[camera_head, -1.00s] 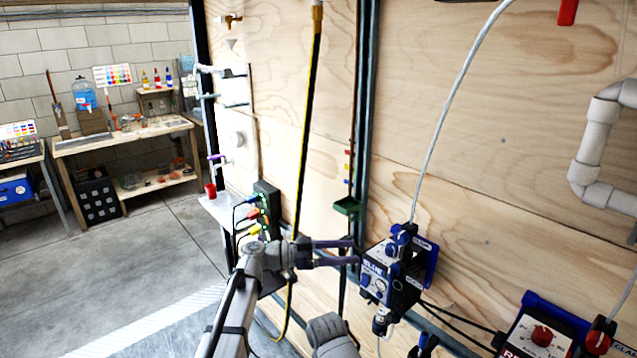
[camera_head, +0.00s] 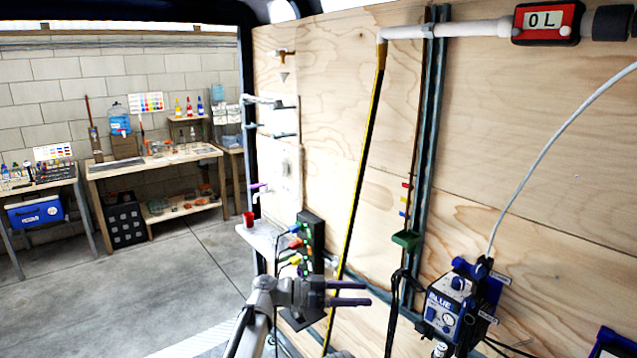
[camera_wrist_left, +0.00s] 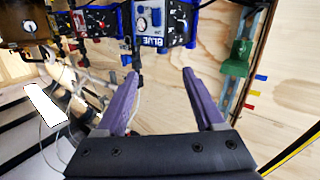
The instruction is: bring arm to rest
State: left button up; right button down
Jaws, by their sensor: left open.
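My left gripper (camera_head: 368,293) is open and empty, in front of the plywood wall (camera_head: 480,150) in the head view. Its two purple fingers point right, toward the blue pump box (camera_head: 446,306), with a gap between them and the box. In the left wrist view the open fingers (camera_wrist_left: 160,95) show spread apart, with nothing between them. The blue box marked BLUE also shows there (camera_wrist_left: 150,22), beyond the fingertips. My right gripper is not in view.
A yellow-and-black hose (camera_head: 362,170) hangs down the wall close to my left arm. A green holder (camera_head: 405,239) sits on the metal rail. A small shelf with a red cup (camera_head: 249,219) stands left. A workbench (camera_head: 150,158) is farther back; the concrete floor before it is clear.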

pick_arm(q)
jog(key=s+a+f+n+y, duration=0.5)
jog(key=a+f, duration=0.1)
jog(key=f, duration=0.2)
jog(key=s+a+f+n+y, duration=0.4)
jog(key=s+a+f+y, duration=0.1)
jog(key=f, duration=0.3)
jog(key=s+a+f+n+y, duration=0.2)
jog(key=s+a+n+y, duration=0.2)
jog(key=a, duration=0.4)
jog(key=s+a+f+n+y, duration=0.3)
jog(key=s+a+n, duration=0.1)
jog(key=a, duration=0.3)
jog(key=s+d+m+y, duration=0.1)
jog(key=s+d+m, duration=0.3)
jog(key=d, duration=0.7)
jog(key=shift+s+r+g, duration=0.3)
jog(key=shift+s+g, duration=0.1)
jog(key=shift+s, duration=0.15)
jog(key=shift+c, duration=0.4)
